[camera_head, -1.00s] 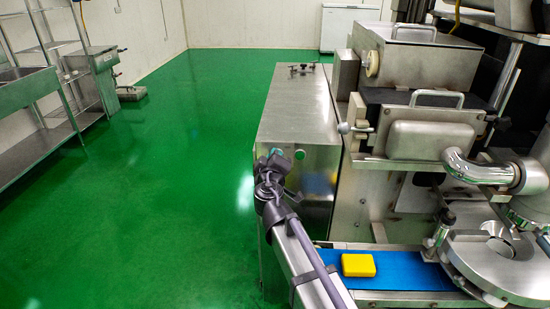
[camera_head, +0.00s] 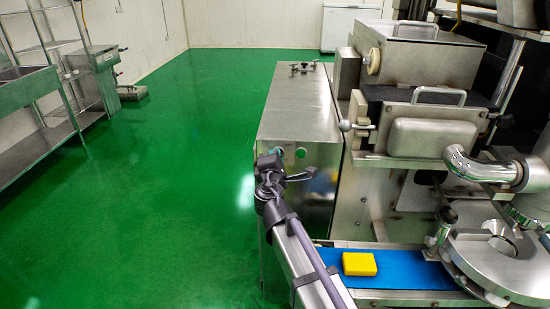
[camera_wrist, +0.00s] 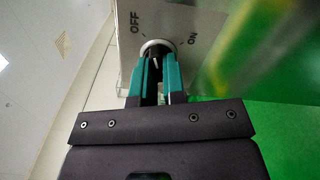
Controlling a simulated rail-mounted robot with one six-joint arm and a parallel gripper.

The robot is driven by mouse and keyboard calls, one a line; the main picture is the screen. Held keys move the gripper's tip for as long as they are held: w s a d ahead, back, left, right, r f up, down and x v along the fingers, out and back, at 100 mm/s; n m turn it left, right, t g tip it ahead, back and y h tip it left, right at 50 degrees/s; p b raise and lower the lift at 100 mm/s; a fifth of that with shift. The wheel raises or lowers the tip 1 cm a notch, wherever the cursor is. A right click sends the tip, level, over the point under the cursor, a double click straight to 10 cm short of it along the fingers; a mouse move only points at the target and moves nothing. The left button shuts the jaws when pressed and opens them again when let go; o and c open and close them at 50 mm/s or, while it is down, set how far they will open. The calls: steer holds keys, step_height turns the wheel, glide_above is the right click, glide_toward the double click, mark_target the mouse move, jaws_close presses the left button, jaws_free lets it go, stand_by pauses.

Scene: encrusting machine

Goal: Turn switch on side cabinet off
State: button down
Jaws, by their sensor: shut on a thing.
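The side cabinet (camera_head: 297,110) is a steel box left of the machine in the head view. In the wrist view its switch (camera_wrist: 157,46) is a round knob with a pale ring on a light plate. OFF is printed at its upper left and ON at its right. My gripper (camera_wrist: 160,62) is shut on the switch, with a teal finger on each side of it. The fingers cover much of the knob, so I cannot tell exactly which mark it points to. In the head view my wrist hides the switch at the cabinet's front face.
A blue conveyor (camera_head: 415,275) with a yellow block (camera_head: 359,264) lies right of my arm. The green floor left of the cabinet is clear. Steel shelves (camera_head: 65,130) stand far left.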

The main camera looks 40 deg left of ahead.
steer(key=shift+f+n, duration=0.1)
steer(key=shift+n, duration=1.8)
steer(key=c, duration=1.2)
jaws_free()
steer(key=shift+d, duration=0.15)
steer(key=v, duration=1)
steer(key=shift+s, duration=0.3)
steer(key=shift+d, duration=0.1)
